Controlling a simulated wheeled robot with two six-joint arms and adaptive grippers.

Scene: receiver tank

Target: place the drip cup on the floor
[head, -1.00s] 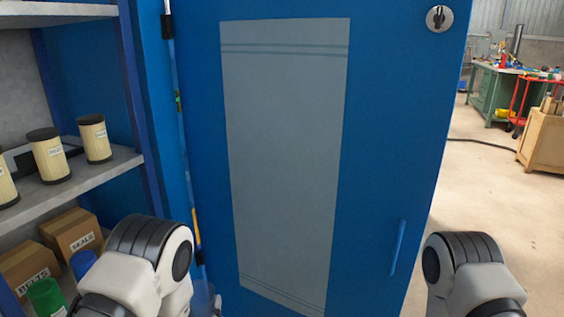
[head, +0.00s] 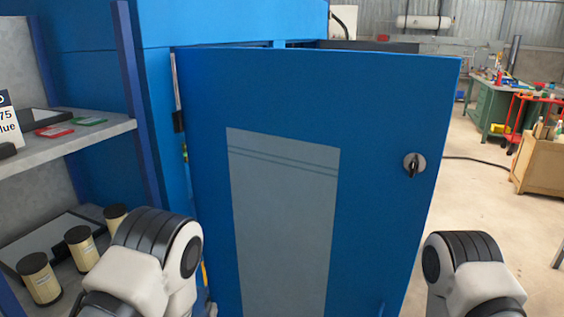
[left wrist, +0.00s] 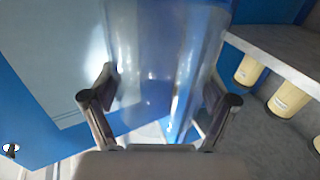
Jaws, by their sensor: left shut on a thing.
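The drip cup (left wrist: 160,50) is a clear, bluish see-through vessel in the left wrist view. It fills the space between the two dark fingers of my left gripper (left wrist: 157,97), which is shut on it. The cup's far end runs out of the top of that view. In the head view the cup and left gripper are hidden below my left arm, apart from perhaps a sliver at the bottom edge. My right gripper is out of view; only a right arm link shows. The floor (head: 470,220) is bare and pale at the right of the head view.
A blue cabinet door (head: 380,110) with a grey panel and a lock (head: 414,164) stands close in front. A shelf (head: 75,145) with cream filter cartridges (head: 82,248) is close on the left. A wooden cart (head: 540,165) and green workbench (head: 490,105) stand far right.

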